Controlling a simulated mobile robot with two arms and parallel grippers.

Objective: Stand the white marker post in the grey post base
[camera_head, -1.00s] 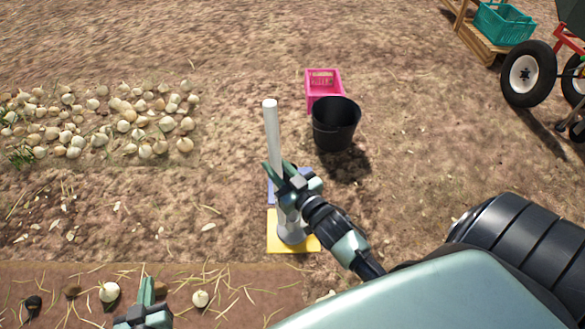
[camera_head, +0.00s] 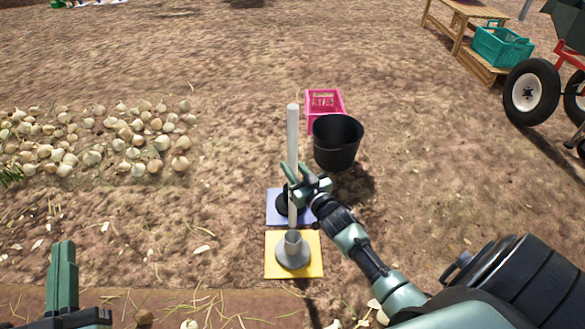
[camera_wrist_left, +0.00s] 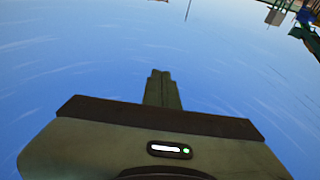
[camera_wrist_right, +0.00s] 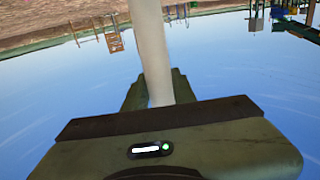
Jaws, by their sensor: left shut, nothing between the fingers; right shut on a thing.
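The white marker post (camera_head: 293,135) stands almost upright in the head view. My right gripper (camera_head: 298,186) is shut on its lower part, and the post also shows between the fingers in the right wrist view (camera_wrist_right: 151,50). The grey post base (camera_head: 293,258) sits on a yellow plate (camera_head: 272,270), its collar open at the top. The post's lower end shows just above the collar in the picture; whether it is directly over the opening I cannot tell. My left gripper (camera_head: 62,250) is shut and empty at the lower left, also seen in the left wrist view (camera_wrist_left: 161,88).
A black base (camera_head: 282,203) on a blue-violet plate (camera_head: 273,219) lies just behind the yellow plate. A black bucket (camera_head: 336,145) and a pink crate (camera_head: 325,98) stand behind to the right. Onions (camera_head: 130,135) lie on the ground at left. Bare soil lies between.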

